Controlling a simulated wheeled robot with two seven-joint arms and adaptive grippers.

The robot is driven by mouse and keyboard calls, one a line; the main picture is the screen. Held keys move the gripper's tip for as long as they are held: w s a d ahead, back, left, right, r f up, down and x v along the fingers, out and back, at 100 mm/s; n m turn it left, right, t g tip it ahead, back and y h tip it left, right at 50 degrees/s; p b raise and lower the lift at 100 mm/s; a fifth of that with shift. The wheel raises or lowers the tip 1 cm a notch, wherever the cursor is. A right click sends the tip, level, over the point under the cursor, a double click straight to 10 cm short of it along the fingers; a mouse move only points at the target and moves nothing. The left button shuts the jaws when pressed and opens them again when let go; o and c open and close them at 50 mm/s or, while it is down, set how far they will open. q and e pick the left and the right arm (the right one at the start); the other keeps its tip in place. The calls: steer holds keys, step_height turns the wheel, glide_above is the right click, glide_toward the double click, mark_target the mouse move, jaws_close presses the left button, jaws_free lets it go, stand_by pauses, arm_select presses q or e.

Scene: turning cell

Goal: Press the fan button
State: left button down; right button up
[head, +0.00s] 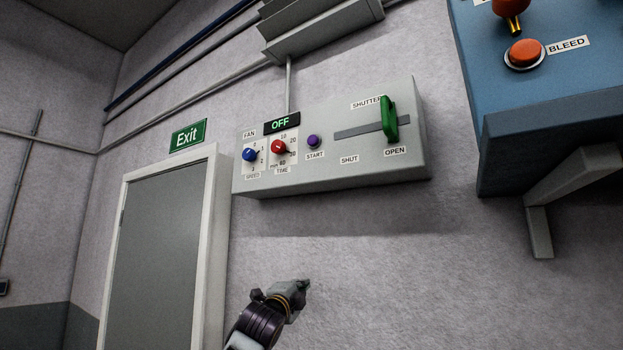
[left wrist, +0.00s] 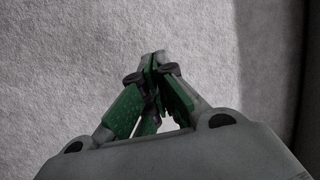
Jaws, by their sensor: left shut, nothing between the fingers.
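A grey control box (head: 345,172) is fixed to the wall in the head view. A FAN label (head: 249,134) sits at its upper left. Below it are a blue SPEED knob (head: 249,154), a red TIME knob (head: 278,147) and a purple START button (head: 313,141). A small display (head: 282,122) reads OFF in green. My left gripper (head: 305,284) is below the box, apart from it, in front of bare wall. In the left wrist view its green-padded fingers (left wrist: 155,60) meet at the tips and hold nothing. My right gripper is not seen.
A green SHUTTER handle (head: 389,120) stands at the OPEN end of its slot on the box. A blue cabinet (head: 560,90) with an orange BLEED button (head: 524,53) juts out at the upper right. A grey door (head: 160,255) is at left. The wall below the box is clear.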

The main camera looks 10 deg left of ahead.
arm_select(q)
steer(key=s+r+m+t, duration=0.2)
steer(key=s+r, duration=0.3)
steer(key=r, duration=0.6)
steer(key=s+r+m+t, duration=0.1)
steer(key=s+r, duration=0.3)
steer(key=r, duration=0.6)
steer(key=m+t+h, duration=0.2)
steer(key=m+t, duration=0.2)
steer(key=m, duration=0.1)
glide_toward(313, 140)
steer(key=s+a+r, duration=0.5)
steer(key=s+r, duration=0.1)
steer(key=r, duration=0.1)
steer(key=shift+w+r, duration=0.15)
steer(key=shift+w, duration=0.15)
steer(key=shift+w+n, duration=0.1)
steer(key=shift+n, duration=0.2)
steer(key=w+d+p, duration=0.2)
steer(key=w+d, duration=0.1)
steer(key=w, duration=0.5)
steer(key=shift+w+d, duration=0.25)
steer(key=shift+w, duration=0.65)
stand_by(1.2)
steer(key=shift+s, duration=0.15)
steer(key=shift+s+a+b, duration=0.3)
steer(key=shift+s+b, duration=0.1)
steer(key=shift+s, duration=0.25)
